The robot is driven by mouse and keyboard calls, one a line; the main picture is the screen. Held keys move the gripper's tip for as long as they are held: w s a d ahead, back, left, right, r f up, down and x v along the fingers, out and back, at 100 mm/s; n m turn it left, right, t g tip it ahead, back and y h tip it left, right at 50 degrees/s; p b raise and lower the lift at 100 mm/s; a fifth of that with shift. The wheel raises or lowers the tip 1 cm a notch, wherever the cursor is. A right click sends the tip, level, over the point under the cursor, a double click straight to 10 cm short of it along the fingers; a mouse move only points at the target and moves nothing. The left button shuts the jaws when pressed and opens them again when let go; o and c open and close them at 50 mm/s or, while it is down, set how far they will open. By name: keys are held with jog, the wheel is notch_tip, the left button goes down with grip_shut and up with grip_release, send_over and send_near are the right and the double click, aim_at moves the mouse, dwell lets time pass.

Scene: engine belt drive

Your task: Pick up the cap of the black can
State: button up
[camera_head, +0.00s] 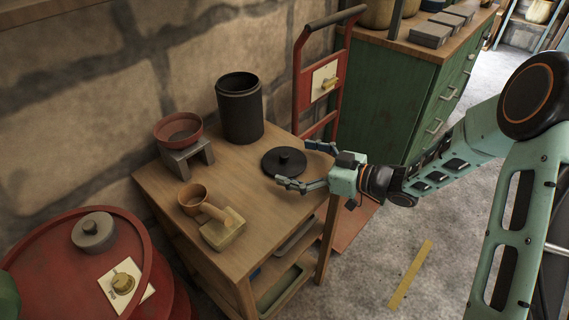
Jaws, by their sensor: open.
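The black can (240,108) stands upright and open-topped at the back of the wooden table. Its cap (283,161), a flat black disc with a small knob in the middle, lies on the table to the right of the can and apart from it. My gripper (292,165) comes in from the right, low over the table. Its fingers are spread open, one on the near side of the cap and one on the far side. I cannot tell whether either finger touches the cap.
The wooden table (245,262) also holds a reddish bowl on a grey stand (182,140) and a brown cup with a handle (197,199) beside a yellowish block (223,230). A red hand truck (297,85) stands behind. A red drum (50,262) is at left, a green cabinet (385,95) at right.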

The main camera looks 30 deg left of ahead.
aim_at(289, 159)
jog(key=x, duration=0.3)
jog(key=shift+w+a+f, duration=0.1)
jog(key=c, duration=0.8)
